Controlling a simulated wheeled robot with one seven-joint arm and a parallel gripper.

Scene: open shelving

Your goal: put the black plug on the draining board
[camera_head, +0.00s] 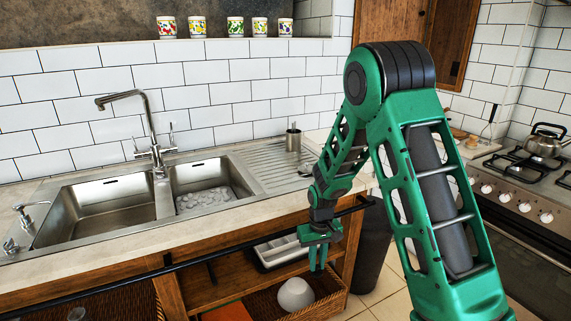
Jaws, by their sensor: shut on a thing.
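My gripper (318,258) hangs low at the front of the counter, pointing down, beside the black rail. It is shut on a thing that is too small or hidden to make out. I cannot pick out the black plug for certain. The draining board (272,163) is the ribbed steel surface to the right of the sinks. My gripper is in front of it and lower than it, apart from it. A steel cup (293,140) stands at its back right, and a small flat thing (305,170) lies near its right end, too small to identify.
Two sink bowls (100,210) and a tap (150,135) are left of the board. The black rail (225,240) runs along the counter front. Below are a cutlery tray (280,252) and a white bowl (296,294). A stove (520,180) stands at right. The board's middle is clear.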

